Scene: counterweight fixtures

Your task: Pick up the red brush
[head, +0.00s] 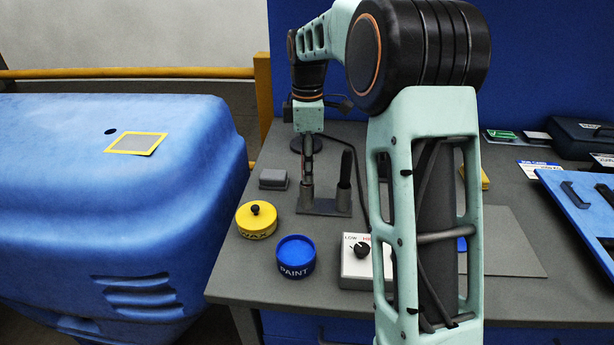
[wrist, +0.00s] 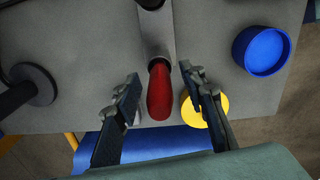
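The red brush shows in the wrist view as a rounded red handle (wrist: 159,92) standing over a grey holder (wrist: 155,35). My gripper (wrist: 159,76) is open, with one finger on each side of the red handle and a narrow gap visible on both sides. In the head view my gripper (head: 308,165) points down at the left end of the holder (head: 325,209). There the brush is hidden or too dark to tell apart from the fingers. The brush's lower part is not visible.
A dark upright tool (head: 345,170) stands in the holder's right side. A yellow lidded tin (head: 256,220), a blue paint pot (head: 295,257) and a control box with a knob (head: 356,268) stand nearby. A grey block (head: 273,179) lies to the left.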

